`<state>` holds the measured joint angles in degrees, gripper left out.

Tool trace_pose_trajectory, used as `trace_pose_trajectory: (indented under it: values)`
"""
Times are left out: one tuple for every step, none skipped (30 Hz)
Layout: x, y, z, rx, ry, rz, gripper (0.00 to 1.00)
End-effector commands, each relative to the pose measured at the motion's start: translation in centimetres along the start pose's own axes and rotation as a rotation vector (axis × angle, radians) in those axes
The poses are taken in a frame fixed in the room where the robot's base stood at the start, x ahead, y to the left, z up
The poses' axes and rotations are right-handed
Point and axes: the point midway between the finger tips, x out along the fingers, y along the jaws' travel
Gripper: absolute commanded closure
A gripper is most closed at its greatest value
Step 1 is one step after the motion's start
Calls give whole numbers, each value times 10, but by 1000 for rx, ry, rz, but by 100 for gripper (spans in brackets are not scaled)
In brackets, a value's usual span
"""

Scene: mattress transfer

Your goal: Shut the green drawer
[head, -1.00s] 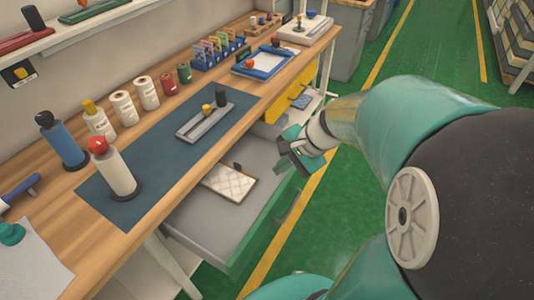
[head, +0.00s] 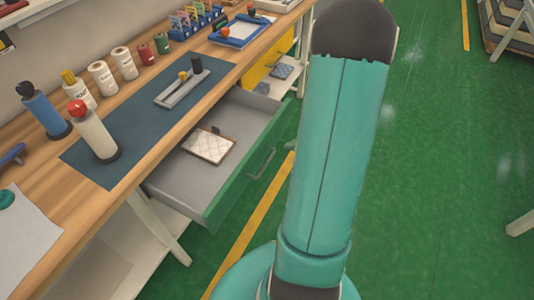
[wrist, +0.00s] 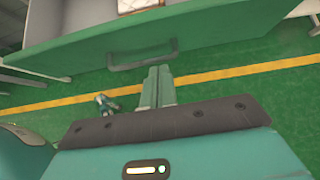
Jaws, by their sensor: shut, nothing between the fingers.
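The green drawer (head: 228,197) stands pulled out from under the workbench, its grey inside showing. Its front carries a bar handle (head: 262,162). In the wrist view the green drawer front (wrist: 215,30) spans the upper part, with the handle (wrist: 143,62) near its lower edge. My gripper (wrist: 158,70) is shut and empty, its two fingers side by side with their tips close to the handle. I cannot tell whether they touch it. In the head view my arm hides the gripper.
A white patterned pad (head: 208,145) lies in the drawer. The wooden workbench (head: 100,225) holds bottles, spools and a dark mat (head: 130,135). A yellow drawer front (head: 258,68) is farther back. The green floor right of the drawer is open, with a yellow line (head: 245,245).

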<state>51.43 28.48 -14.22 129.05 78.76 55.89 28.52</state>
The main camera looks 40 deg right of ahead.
Motion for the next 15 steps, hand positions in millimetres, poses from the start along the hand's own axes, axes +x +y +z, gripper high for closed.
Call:
trace_pose_trajectory:
  values:
    - [1,-2,-3,15,-1,-4,100]
    - [2,-3,-4,20,-1,-7,100]
    - [3,-4,-5,23,-2,-10,100]
    - [5,-4,-5,24,-2,-11,100]
    - [7,-5,-5,24,-2,-11,100]
    - [11,-5,-5,23,-1,-11,100]
    - [15,-5,-5,24,-1,-10,100]
    - [20,-5,-5,25,-2,-10,100]
    - [27,-5,-5,25,-2,-10,100]
    - [32,-5,-5,25,-1,-10,100]
    - [38,-5,-6,25,-1,-10,100]
    - [46,-5,-5,24,-1,-10,100]
    - [52,-4,-6,25,-1,-8,100]
    - [57,-5,-5,24,-1,-9,100]
    - [64,-5,-5,23,-1,-10,100]
